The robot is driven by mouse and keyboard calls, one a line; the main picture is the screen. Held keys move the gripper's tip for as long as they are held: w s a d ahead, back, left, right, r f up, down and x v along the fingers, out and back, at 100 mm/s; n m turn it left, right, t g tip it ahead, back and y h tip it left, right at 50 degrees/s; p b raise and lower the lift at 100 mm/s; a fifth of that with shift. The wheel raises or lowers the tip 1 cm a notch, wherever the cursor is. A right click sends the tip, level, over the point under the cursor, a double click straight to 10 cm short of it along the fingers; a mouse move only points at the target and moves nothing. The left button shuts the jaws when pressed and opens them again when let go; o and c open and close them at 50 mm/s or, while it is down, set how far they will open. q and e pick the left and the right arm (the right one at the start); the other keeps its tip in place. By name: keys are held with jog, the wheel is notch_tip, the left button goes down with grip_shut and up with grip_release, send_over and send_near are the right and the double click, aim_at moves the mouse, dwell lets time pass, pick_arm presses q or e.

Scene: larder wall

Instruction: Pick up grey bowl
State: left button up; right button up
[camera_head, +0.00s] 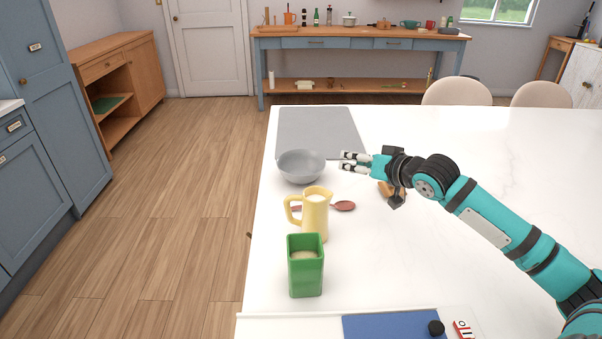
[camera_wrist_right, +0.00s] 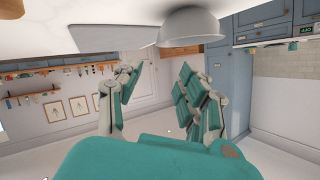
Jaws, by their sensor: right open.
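The grey bowl (camera_head: 302,166) stands upright on the white table, near its left edge and partly over the near edge of a grey mat. My right gripper (camera_head: 345,161) is open and empty, just right of the bowl, with its fingers pointing left toward it. In the right wrist view the picture is upside down; the bowl (camera_wrist_right: 190,27) shows at the top, beyond the open fingers (camera_wrist_right: 158,85). A small gap seems to lie between the fingertips and the bowl. My left gripper is in neither view.
A yellow jug (camera_head: 316,213), a dark red spoon (camera_head: 344,205) and a green container (camera_head: 305,275) stand or lie nearer than the bowl. The grey mat (camera_head: 318,128) lies behind it. A brown item (camera_head: 384,189) is partly hidden under my right arm. The table's right side is clear.

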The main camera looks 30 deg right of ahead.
jog(key=p, duration=0.1)
send_near(319, 156)
jog(key=x, duration=0.4)
jog(key=shift+d+r, duration=0.1)
jog(key=shift+r, duration=0.05)
jog(key=shift+f+p+x, duration=0.2)
jog(key=shift+p+x, duration=0.1)
jog(key=shift+x, duration=2.65)
jog(key=shift+s, duration=0.15)
jog(key=shift+c, duration=0.5)
grip_shut()
jog(key=shift+r, duration=0.15)
